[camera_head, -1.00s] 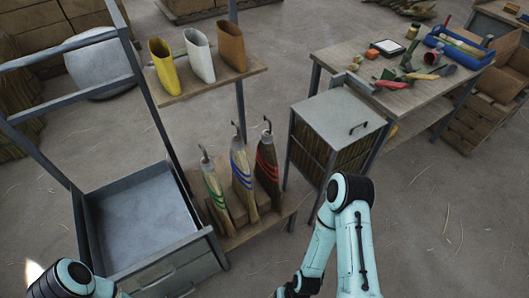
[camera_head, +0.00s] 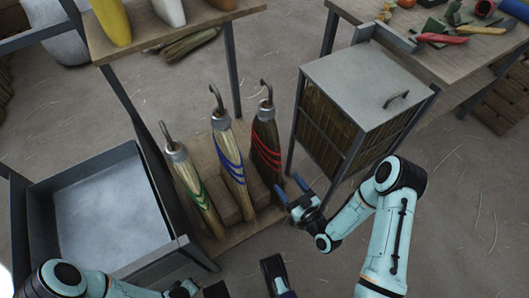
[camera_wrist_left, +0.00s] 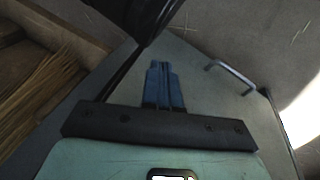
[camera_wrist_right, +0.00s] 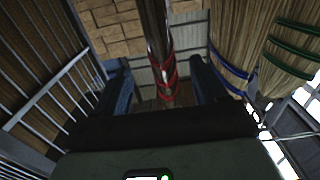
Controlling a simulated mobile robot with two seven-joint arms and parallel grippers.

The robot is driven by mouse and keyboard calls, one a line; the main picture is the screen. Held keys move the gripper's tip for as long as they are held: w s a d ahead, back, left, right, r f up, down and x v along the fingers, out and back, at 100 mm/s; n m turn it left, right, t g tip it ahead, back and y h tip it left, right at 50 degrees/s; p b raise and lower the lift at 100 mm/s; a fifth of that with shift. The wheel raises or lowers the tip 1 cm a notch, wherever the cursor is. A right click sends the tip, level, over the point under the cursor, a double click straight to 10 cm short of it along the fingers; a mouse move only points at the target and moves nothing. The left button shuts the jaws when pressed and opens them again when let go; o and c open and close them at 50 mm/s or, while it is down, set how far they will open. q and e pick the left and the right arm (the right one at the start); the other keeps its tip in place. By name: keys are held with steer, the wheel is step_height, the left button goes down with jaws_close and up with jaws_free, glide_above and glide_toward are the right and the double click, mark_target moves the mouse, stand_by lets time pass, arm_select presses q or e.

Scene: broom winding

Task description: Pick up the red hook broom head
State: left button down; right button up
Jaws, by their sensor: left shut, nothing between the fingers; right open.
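The red hook broom head (camera_head: 265,150), dark bristles with red bands and a metal hook on top, stands upright on the low wooden rack, rightmost of three. My right gripper (camera_head: 289,187) is open beside its lower right side. In the right wrist view the red-banded broom head (camera_wrist_right: 163,72) appears between the two spread blue fingers (camera_wrist_right: 162,82), beyond them; I cannot tell whether they touch it. My left gripper (camera_wrist_left: 162,75) is shut and empty in the left wrist view; in the head view its fingers are not clearly visible.
The blue-banded (camera_head: 229,155) and green-banded (camera_head: 190,182) broom heads stand to the left on the same rack (camera_head: 232,236). A metal cabinet (camera_head: 365,80) stands close right of my right gripper. A shelf (camera_head: 140,38) overhangs behind.

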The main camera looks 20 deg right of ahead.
mark_target(277, 168)
steer(key=w, duration=0.5)
steer(key=w+a+b, duration=0.1)
steer(key=w, duration=0.1)
steer(key=shift+w, duration=0.3)
steer(key=w, duration=0.1)
steer(key=w+b, duration=0.1)
steer(key=w, duration=0.2)
steer(key=shift+w+a+r+b, duration=0.1)
steer(key=shift+a+r+b, duration=0.05)
steer(key=shift+a+b, duration=0.2)
steer(key=shift+w, duration=0.55)
arm_select(q)
steer(key=s+f+g, duration=0.2)
steer(key=s+f, duration=0.3)
steer(key=s, duration=0.1)
steer(key=shift+a, duration=0.45)
arm_select(e)
steer(key=shift+r, duration=0.1)
jaws_close()
